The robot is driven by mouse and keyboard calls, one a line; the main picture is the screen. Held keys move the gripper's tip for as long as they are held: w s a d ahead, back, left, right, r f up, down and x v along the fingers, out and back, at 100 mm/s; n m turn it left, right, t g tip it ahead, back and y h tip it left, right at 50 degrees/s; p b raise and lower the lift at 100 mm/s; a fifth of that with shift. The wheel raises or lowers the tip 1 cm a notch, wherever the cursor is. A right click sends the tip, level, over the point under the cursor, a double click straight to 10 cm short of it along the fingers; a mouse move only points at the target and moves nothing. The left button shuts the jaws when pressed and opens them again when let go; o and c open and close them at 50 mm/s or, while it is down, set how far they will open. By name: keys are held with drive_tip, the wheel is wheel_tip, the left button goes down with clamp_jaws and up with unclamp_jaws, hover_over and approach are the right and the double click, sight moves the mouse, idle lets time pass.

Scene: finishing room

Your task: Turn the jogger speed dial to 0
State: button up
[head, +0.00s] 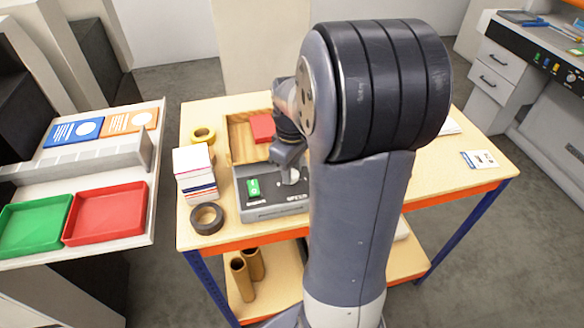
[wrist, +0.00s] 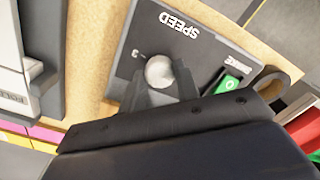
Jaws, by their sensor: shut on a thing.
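The jogger (head: 275,205) is a grey box on the wooden table, with a dark control panel marked SPEED in the wrist view (wrist: 190,45). Its round light-grey speed dial (wrist: 159,71) sits on the panel, with a "3" printed beside it. My gripper (wrist: 162,80) is shut on the dial, its fingers on either side. In the head view the dial (head: 291,176) shows partly under my gripper (head: 289,165). Most of the scale and any pointer mark are hidden or too small to read. A green switch (head: 253,188) is on the same panel.
A wooden tray with a red block (head: 262,127) lies behind the jogger. A stack of paper (head: 194,172), a dark tape roll (head: 207,218) and a yellow roll (head: 203,135) stand to its left. My arm hides much of the table's middle.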

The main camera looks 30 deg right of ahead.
drive_tip(key=shift+n, duration=0.3)
idle(0.4)
drive_tip(key=o, duration=1)
wheel_tip(320, 180, up, 11)
drive_tip(key=shift+f, duration=0.1)
drive_tip(key=shift+f, duration=0.1)
wheel_tip(320, 180, down, 11)
drive_tip(key=shift+r, duration=0.2)
idle(0.6)
